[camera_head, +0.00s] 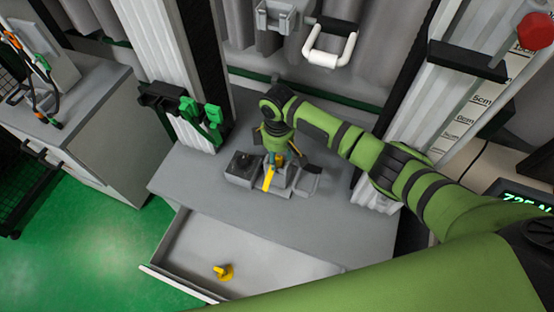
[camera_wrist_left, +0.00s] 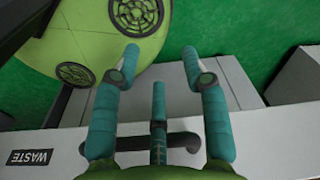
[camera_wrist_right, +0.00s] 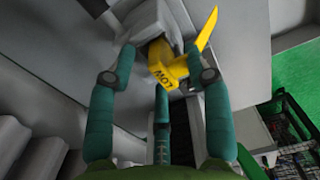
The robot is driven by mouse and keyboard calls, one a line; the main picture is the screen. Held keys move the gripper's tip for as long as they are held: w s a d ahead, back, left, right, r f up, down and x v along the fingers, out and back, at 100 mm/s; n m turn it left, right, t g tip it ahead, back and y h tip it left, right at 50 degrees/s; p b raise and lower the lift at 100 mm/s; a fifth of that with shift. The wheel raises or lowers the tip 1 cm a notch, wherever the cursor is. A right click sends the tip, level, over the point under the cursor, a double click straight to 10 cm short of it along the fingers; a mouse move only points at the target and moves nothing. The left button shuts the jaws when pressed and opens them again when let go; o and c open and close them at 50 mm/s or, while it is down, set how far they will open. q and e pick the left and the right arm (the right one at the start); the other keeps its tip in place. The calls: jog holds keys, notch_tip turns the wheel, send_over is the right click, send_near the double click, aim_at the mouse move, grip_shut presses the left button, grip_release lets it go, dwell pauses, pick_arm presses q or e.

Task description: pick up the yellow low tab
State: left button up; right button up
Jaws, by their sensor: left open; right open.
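The yellow low tab (camera_wrist_right: 168,70), with the letters LOW on it, shows in the right wrist view. It is at a grey block, and a thin yellow arm rises from it to the upper right. In the head view a yellow strip (camera_head: 268,179) shows at the grey fixture under my right gripper (camera_head: 279,153). My right gripper is open, pointing down, its fingers (camera_wrist_right: 160,60) on either side of the tab in the wrist view; I cannot tell whether they touch it. My left gripper (camera_wrist_left: 160,55) is open and empty, seen only in its own wrist view.
The grey fixture (camera_head: 241,171) stands on the grey bench (camera_head: 210,185). Below, an open drawer (camera_head: 190,255) holds another yellow piece (camera_head: 223,272). Tall white columns flank the fixture. A grey cabinet (camera_head: 95,130) stands at left. A WASTE label (camera_wrist_left: 29,157) is near my left gripper.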

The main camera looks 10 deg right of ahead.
jog(key=shift+w, duration=0.15)
grip_shut()
